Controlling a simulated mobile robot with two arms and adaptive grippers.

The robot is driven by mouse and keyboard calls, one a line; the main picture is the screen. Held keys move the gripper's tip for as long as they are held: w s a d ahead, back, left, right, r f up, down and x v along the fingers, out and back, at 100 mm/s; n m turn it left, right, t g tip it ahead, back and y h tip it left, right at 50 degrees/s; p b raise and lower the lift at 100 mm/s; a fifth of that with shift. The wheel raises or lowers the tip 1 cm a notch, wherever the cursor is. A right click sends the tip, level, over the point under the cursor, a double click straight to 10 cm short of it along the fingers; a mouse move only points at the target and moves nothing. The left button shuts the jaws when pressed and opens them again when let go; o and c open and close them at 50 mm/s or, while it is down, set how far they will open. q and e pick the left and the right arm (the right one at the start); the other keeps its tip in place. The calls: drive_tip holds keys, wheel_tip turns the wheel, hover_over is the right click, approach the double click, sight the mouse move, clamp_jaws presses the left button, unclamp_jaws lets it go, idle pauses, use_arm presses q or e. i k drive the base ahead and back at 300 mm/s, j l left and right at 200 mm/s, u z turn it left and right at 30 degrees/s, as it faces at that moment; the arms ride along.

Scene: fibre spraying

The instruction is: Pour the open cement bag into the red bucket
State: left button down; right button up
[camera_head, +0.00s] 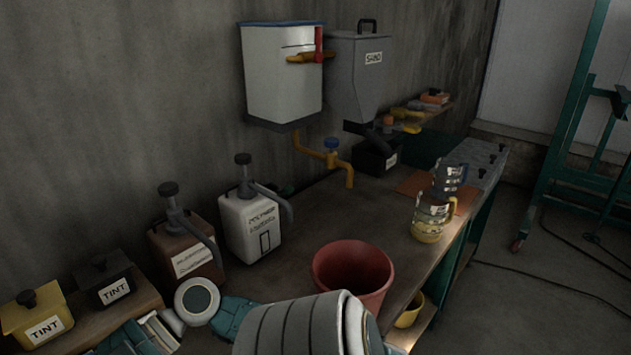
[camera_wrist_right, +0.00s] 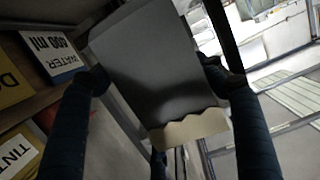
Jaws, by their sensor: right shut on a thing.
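The red bucket (camera_head: 352,272) stands upright near the front edge of the workbench (camera_head: 365,215) in the head view, and the part of its inside that shows looks empty. In the right wrist view my right gripper (camera_wrist_right: 160,80) is shut on a grey bag (camera_wrist_right: 150,65) with a cream, jagged edge (camera_wrist_right: 190,130), which looks like the open cement bag. One dark finger lies on each side of it. The bag and the right gripper do not show in the head view, so their distance to the bucket cannot be told. My left gripper is not in view.
Two glass jugs (camera_head: 432,218) stand on the bench's right edge. White (camera_head: 250,225) and brown (camera_head: 187,250) pump containers stand left of the bucket. A white tank (camera_head: 283,75) and a grey hopper (camera_head: 356,75) hang above. A yellow container (camera_head: 410,310) sits below the bucket.

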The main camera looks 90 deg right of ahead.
sight(360, 267)
drive_tip(key=z, duration=0.45)
drive_tip(key=k+z, duration=0.1)
drive_tip(key=z, duration=0.8)
drive_tip(key=k+z, duration=0.1)
drive_tip(key=z, duration=1.3)
drive_tip(key=k+l+u, duration=0.1)
drive_tip(key=u, duration=1.25)
drive_tip(key=k+l, duration=0.6)
drive_tip(key=k, duration=0.05)
